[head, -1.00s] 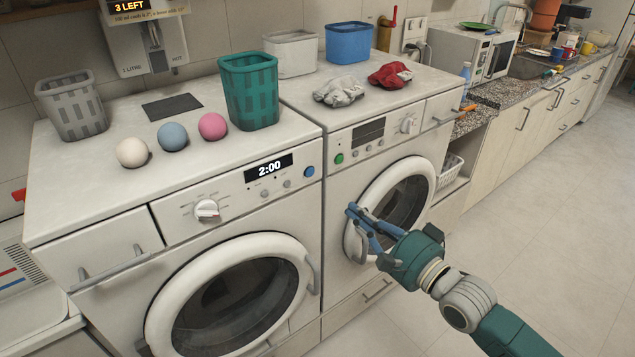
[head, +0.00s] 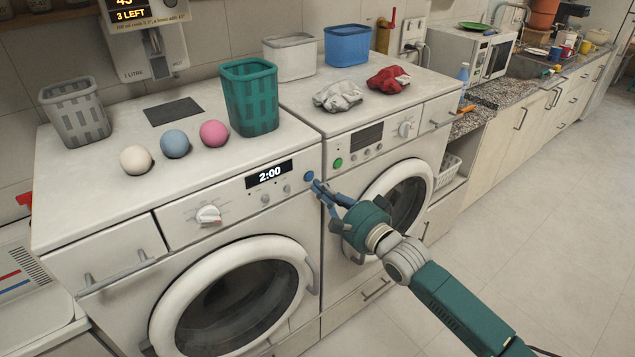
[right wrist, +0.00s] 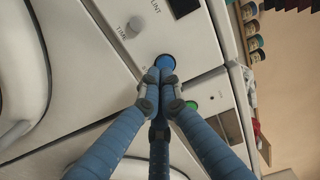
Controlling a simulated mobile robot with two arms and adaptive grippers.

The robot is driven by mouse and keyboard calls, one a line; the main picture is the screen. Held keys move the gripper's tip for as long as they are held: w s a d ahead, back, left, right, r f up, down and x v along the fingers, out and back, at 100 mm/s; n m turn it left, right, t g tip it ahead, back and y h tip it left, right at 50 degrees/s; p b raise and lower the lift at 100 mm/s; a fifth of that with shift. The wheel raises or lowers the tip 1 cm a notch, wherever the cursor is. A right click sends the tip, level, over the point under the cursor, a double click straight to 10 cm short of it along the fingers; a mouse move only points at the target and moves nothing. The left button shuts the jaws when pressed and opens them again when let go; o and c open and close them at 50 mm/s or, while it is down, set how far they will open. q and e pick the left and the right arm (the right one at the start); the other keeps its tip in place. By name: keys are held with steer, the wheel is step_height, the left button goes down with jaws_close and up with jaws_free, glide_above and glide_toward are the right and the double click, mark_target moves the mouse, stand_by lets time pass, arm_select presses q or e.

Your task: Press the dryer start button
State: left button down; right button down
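The dryer (head: 110,203) is the left white machine, with a lit 2:00 display (head: 269,174) and a white dial (head: 208,215) on its panel. A round blue button (head: 309,176) sits at the panel's right end; it also shows in the right wrist view (right wrist: 165,61), partly covered by my fingertips. My right gripper (head: 316,185) is in front of the button, its blue fingers brought together and empty. In the right wrist view the fingertips (right wrist: 161,75) are right at the button; I cannot tell whether they touch it. My left gripper is not in view.
The second machine (head: 375,160), with a green button (head: 338,163), stands right of the dryer. A teal basket (head: 250,97), a grey basket (head: 76,113) and three balls (head: 174,144) are on the dryer top. The floor at right is clear.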

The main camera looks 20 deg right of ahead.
mark_target(309, 177)
steer(key=shift+x, duration=0.85)
steer(key=shift+w+a, duration=0.1)
steer(key=shift+w, duration=0.3)
steer(key=shift+w+r, duration=0.15)
steer(key=shift+r, duration=0.15)
